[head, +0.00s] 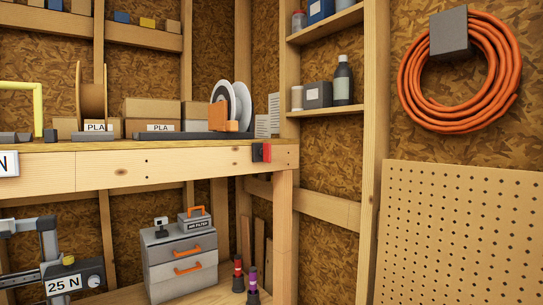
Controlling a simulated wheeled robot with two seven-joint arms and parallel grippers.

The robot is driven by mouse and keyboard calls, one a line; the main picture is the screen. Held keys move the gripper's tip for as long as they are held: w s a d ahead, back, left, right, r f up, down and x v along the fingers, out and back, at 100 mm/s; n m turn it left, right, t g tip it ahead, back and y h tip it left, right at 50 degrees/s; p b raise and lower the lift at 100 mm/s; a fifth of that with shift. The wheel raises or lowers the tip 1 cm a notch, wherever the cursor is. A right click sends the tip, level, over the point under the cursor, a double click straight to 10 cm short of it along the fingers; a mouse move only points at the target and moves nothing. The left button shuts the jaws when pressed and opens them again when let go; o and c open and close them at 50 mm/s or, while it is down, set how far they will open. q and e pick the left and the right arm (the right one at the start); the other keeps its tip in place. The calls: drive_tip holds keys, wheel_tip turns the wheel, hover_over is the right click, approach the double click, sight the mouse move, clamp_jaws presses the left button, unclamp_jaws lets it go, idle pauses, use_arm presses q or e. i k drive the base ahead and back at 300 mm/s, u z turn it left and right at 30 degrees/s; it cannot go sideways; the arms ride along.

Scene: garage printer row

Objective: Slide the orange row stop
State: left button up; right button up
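The orange row stop (229,126) appears to be the small orange block on the wooden bench top. It stands at the right end of a dark grey rail (190,135), in front of the white spools (242,100). A taller orange plate-like part stands just left of it, and I cannot tell if the two are one piece. Neither of my grippers is in view.
Cardboard boxes (150,108) labelled PLA stand behind the rail. A yellow frame (38,108) stands at the left. A red and black part (261,152) sits on the bench's front edge. Below are a grey drawer unit (180,262) and two bottles.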

sight(218, 120)
drive_tip(key=z, duration=2.4)
drive_tip(key=k, duration=0.35)
drive_tip(key=u, duration=1.15)
